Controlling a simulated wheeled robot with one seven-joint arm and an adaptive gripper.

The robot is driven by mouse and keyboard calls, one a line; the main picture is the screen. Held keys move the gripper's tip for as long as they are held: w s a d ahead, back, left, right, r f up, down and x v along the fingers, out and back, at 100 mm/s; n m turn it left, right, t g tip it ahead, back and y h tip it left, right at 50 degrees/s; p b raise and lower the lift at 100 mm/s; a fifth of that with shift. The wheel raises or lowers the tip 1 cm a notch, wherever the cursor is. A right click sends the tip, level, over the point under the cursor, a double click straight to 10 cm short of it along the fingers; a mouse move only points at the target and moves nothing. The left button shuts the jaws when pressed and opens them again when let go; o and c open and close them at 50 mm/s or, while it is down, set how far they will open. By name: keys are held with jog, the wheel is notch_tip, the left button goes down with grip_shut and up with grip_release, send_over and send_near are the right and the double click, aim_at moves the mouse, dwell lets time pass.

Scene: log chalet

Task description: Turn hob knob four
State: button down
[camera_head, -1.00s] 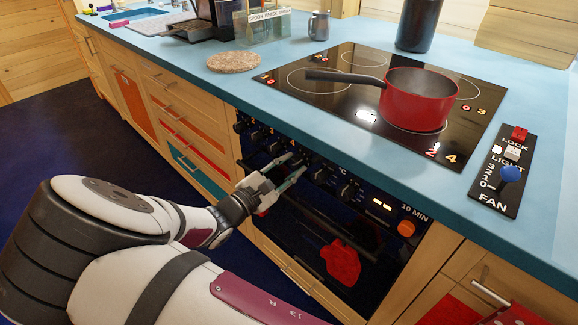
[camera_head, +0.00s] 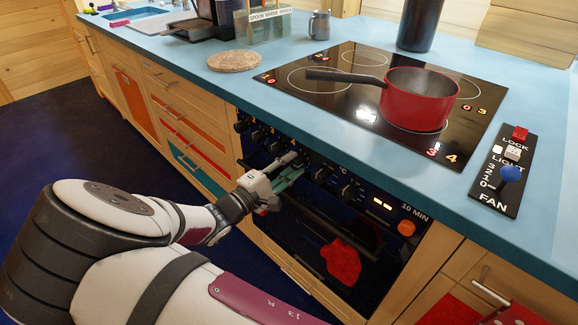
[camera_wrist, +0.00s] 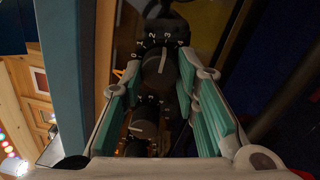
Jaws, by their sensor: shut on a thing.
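My gripper (camera_head: 290,170) is at the oven's front panel, at the row of black hob knobs. In the wrist view its green-padded fingers (camera_wrist: 163,85) are shut on a black knob (camera_wrist: 158,70) with a white pointer line. Numbers 0 to 4 ring the knob, and the pointer is up near the 2 and 3. A second black knob (camera_wrist: 146,125) sits nearer the wrist. In the head view my gripper hides the held knob. The hob (camera_head: 345,80) shows a red 3 beside the label 4 at its front right corner.
A red pot (camera_head: 418,108) stands on the front right zone, its handle pointing left. A fan and light panel (camera_head: 503,170) lies to the right. A red cloth-like thing (camera_head: 342,262) shows at the oven front. An orange knob (camera_head: 406,229) is at the right of the panel.

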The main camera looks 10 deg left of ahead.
dwell(0.4)
jog(key=c, duration=1.2)
grip_release()
jog(key=shift+s, duration=0.1)
jog(key=v, duration=1.2)
jog(key=shift+f, duration=0.1)
